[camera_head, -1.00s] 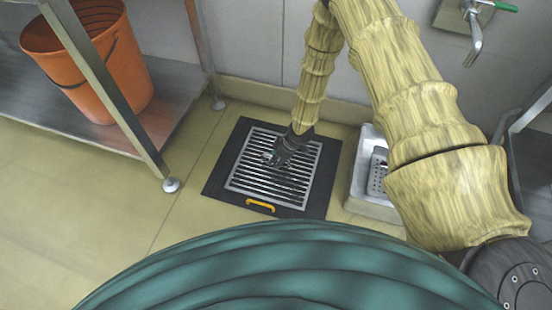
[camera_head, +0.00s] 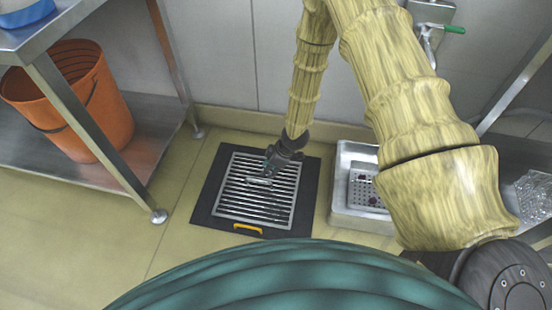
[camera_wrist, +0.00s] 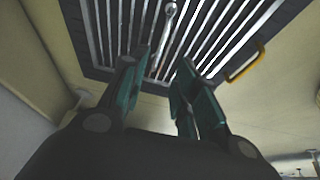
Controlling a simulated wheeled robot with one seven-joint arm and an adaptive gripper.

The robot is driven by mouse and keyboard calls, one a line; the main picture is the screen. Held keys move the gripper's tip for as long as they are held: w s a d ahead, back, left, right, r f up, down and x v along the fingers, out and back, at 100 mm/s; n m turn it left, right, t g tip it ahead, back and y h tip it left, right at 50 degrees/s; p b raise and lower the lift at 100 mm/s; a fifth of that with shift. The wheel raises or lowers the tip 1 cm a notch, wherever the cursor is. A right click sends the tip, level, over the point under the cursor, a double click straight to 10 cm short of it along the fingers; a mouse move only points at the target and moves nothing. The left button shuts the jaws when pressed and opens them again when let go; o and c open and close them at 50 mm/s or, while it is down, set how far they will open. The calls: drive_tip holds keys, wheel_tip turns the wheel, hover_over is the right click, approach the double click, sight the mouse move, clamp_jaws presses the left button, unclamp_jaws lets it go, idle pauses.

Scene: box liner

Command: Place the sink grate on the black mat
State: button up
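The sink grate (camera_head: 282,205), a square silver frame of parallel bars, lies flat on the black mat (camera_head: 205,190) on the floor. The dark mat border shows on all sides of it. A small shiny handle-like piece (camera_head: 258,182) shows near its middle, and also in the wrist view (camera_wrist: 171,9). A yellow handle (camera_head: 248,228) sits at the mat's near edge.
A metal basin (camera_head: 343,205) with a perforated plate (camera_head: 366,190) stands to the right of the mat. An orange bucket (camera_head: 75,100) sits on a metal shelf (camera_head: 150,150) at left. The wall is close behind. Bare floor lies at front left.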

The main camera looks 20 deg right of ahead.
drive_tip(key=s+m+g+h, duration=0.2)
drive_tip(key=s+m, duration=0.9)
drive_tip(key=s, duration=2.2)
drive_tip(key=shift+s+d+f+m+h, duration=0.2)
drive_tip(key=shift+d+f+m+h, duration=0.1)
drive_tip(key=shift+h, duration=0.5)
drive_tip(key=shift+r, duration=0.1)
